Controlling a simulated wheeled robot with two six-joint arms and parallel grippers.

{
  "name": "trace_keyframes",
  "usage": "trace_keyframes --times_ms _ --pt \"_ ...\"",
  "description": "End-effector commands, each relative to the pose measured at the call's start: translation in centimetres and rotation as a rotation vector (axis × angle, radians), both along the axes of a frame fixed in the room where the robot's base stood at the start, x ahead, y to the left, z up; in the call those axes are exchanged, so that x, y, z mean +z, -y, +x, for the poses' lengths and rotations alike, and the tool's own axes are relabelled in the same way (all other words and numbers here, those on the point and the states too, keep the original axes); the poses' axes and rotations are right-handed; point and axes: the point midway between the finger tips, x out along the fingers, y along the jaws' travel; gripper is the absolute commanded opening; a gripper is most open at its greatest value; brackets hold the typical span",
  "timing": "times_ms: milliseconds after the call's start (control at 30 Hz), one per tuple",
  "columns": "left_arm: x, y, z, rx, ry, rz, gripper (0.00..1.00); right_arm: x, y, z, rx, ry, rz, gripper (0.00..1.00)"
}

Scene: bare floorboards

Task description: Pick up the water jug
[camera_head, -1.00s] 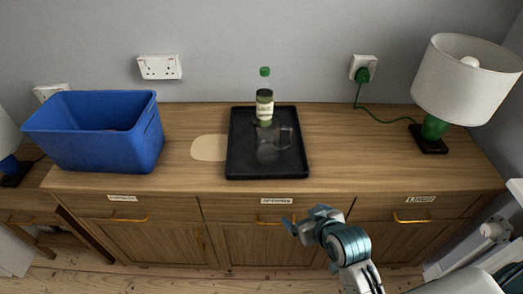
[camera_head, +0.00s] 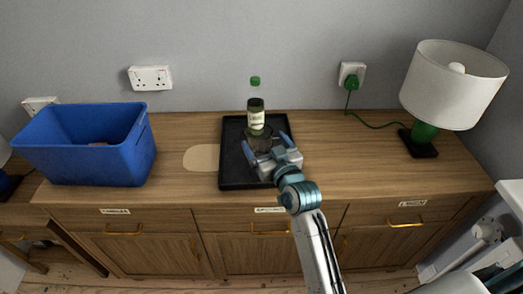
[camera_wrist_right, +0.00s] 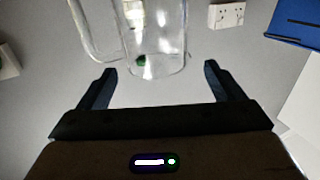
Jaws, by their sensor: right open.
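The water jug (camera_head: 262,142) is clear glass and stands on the black tray (camera_head: 231,180), in front of a green-capped bottle (camera_head: 256,118). My right gripper (camera_head: 267,144) is over the tray at the near side of the jug, its two fingers apart and pointing toward it. The arm partly hides the jug's lower part in the head view. In the right wrist view the clear jug (camera_wrist_right: 155,45) with its handle shows just beyond the open fingers (camera_wrist_right: 160,78), with no finger clearly touching it. My left gripper is out of view.
A blue crate (camera_head: 85,165) stands on the left of the wooden sideboard (camera_head: 350,170). A lamp (camera_head: 450,85) with a green base stands at the right, its cord running to a wall socket (camera_head: 352,74). A pale oval patch (camera_head: 202,158) lies left of the tray.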

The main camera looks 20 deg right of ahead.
Motion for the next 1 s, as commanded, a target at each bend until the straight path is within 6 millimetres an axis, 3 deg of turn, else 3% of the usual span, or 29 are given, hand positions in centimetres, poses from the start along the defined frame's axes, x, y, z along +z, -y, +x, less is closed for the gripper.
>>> trace_keyframes --times_ms 333,667,1000 --pt "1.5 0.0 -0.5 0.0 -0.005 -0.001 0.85 0.1 0.0 4.5 0.0 -0.001 0.0 0.88" --pt "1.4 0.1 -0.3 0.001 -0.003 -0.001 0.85 -0.1 -0.1 5.1 -0.001 -0.001 0.0 0.86" --pt "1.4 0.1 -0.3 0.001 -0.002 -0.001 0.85 -0.1 -0.1 5.1 -0.001 -0.002 0.0 0.19"
